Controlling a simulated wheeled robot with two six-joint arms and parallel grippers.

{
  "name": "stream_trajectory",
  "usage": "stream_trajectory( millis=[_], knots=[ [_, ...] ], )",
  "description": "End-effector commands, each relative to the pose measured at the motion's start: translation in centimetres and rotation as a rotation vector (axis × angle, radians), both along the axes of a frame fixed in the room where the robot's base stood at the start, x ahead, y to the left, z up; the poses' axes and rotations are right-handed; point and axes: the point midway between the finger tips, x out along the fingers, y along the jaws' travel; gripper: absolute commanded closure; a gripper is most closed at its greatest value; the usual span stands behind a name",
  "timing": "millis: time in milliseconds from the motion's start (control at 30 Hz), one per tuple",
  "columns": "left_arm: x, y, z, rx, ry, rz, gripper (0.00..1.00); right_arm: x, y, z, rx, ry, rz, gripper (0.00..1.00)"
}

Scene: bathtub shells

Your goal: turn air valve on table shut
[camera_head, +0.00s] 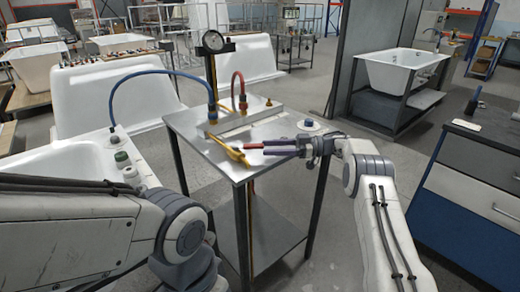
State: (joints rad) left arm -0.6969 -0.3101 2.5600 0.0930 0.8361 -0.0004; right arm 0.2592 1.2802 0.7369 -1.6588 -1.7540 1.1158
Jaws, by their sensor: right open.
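The air valve's yellow lever (229,149) lies at a slant over the metal table (195,150), low in front of the block with the hoses. My right gripper (262,149) reaches in from the right, with its fingers pointing left. Its fingertips are just right of the lever's near end; I cannot tell whether they touch it. The gripper is open, and a reddish strip shows along its fingers. The valve body under the lever is too small to make out. My left arm is at the lower left, and its gripper is not in view.
A blue hose (153,73) and a red hose (242,84) join fittings at the table's back, beside a pressure gauge (214,41). A blue-topped knob (309,124) sits at the right edge. A white tub shell (65,160) stands close on the left.

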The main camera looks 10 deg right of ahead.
Motion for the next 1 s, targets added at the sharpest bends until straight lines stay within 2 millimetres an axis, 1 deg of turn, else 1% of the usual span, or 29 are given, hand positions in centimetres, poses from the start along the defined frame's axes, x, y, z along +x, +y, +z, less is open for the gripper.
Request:
stream_trajectory(
  millis=[33,100,167,300,467,733,767,800,867,900,967,1000],
  knots=[
    [0.0,0.0,-0.2,0.0,0.0,0.0,0.5,-0.1,-1.3,-0.2,-0.001,-0.001,-0.003,0.45],
    [0.0,0.0,-0.3,0.0,0.0,0.0,0.5,-0.1,-2.7,-0.2,-0.001,-0.002,-0.003,0.45],
    [0.0,0.0,-0.4,0.0,0.0,0.0,0.5,-0.2,-3.9,-0.2,-0.001,-0.001,-0.003,0.45],
    [0.0,0.0,-0.6,0.0,0.0,0.0,0.5,-0.3,-5.2,-0.2,0.0,-0.001,-0.001,0.45],
    [0.0,0.0,-0.6,0.0,0.0,0.0,0.5,-0.4,-6.0,-0.1,0.0,0.0,0.0,0.45],
    [0.0,0.0,-0.6,0.0,0.0,0.0,0.5,-0.4,-6.0,-0.1,0.0,0.001,0.001,0.45],
    [0.0,0.0,-0.6,0.0,0.0,0.0,0.5,-0.4,-6.0,0.0,0.0,0.001,0.0,0.56],
    [0.0,0.0,-0.6,0.0,0.0,0.0,0.5,-0.3,-6.0,0.1,0.002,-0.001,-0.003,0.72],
    [0.0,0.0,-0.6,0.0,0.0,0.0,0.5,0.2,-5.8,0.6,0.01,-0.012,-0.023,0.95],
    [0.0,0.0,-0.6,0.0,0.0,0.0,0.5,0.7,-5.5,1.2,0.02,-0.023,-0.048,1.0],
    [0.0,0.0,-0.6,0.0,0.0,0.0,0.5,2.1,-5.0,2.7,0.043,-0.049,-0.111,1.0],
    [0.0,0.0,-0.6,0.0,0.0,0.0,0.5,3.3,-4.6,4.0,0.063,-0.071,-0.172,1.0]
  ],
)
